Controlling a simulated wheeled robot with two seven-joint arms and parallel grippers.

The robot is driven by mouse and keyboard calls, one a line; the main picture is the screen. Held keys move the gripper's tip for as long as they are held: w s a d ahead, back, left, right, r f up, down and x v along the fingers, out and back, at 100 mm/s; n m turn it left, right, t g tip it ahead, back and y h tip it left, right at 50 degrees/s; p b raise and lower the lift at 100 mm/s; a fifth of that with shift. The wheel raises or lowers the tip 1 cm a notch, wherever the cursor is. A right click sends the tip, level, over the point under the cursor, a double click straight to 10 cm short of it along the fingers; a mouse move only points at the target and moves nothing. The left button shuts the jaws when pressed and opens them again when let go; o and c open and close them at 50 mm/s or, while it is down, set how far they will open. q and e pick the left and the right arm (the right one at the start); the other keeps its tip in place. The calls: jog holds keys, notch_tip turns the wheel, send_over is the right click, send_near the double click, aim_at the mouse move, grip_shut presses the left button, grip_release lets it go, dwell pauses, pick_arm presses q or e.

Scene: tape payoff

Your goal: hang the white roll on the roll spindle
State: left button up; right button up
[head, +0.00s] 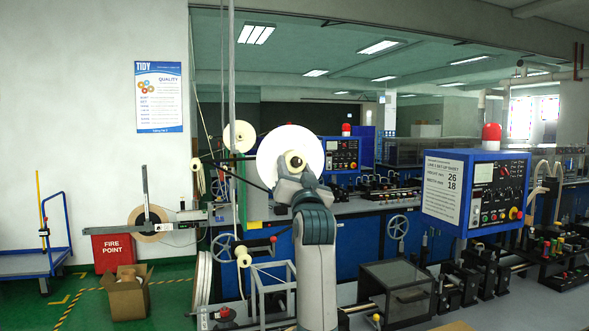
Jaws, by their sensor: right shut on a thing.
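The white roll (276,149) is a large flat disc with a cream hub around a dark centre, held up in the middle of the head view. My right gripper (297,178) is shut on it at the near side, by the hub. My right arm rises from the bottom of the picture and covers the roll's lower part. The fingertips are hard to make out. I cannot pick out the bare roll spindle for certain; the roll and arm hide part of the machine behind. My left gripper is not in view.
A cream roll (239,136) hangs behind, left of the white roll, by a vertical post. A brown roll (148,236) sits further left. A blue control box (474,190) stands at right. A carton (126,297) and blue trolley (28,262) stand on the left floor.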

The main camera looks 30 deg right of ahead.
jog(key=shift+f, duration=0.15)
dwell(0.3)
jog(key=o, duration=1.3)
jog(key=shift+o, duration=0.2)
jog(key=shift+s+f, duration=0.1)
jog(key=shift+s+a+f+b, duration=0.25)
jog(key=shift+s+b, duration=0.15)
jog(key=shift+s, duration=0.05)
jog(key=b+v, duration=0.6)
jog(key=v, duration=1)
